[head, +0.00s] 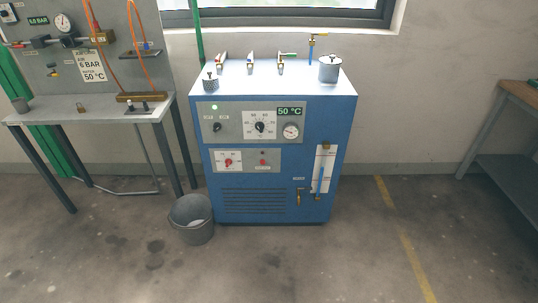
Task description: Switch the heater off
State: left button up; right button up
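The heater (338,112) is a blue cabinet with a pale top, standing against the wall in the middle of the head view. Its upper grey panel has a black rotary switch (216,127) on the left with a lit green lamp (214,107) above it. A black dial knob (260,127) sits on a scale in the middle. A display (290,111) reads 50 °C above a round gauge (291,131). The lower panel has a red knob (228,162) and a small red button or lamp (262,162). Neither of my grippers is in view.
A grey bucket (178,217) stands on the floor at the heater's front left. A workbench (60,108) with a gauge board is at the left, another bench (520,92) at the right edge. Valves and a pot (329,72) stand on top. The floor in front is clear.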

aim_at(217, 126)
jog(key=u, duration=0.1)
jog(key=i, duration=1.25)
jog(key=z, duration=0.75)
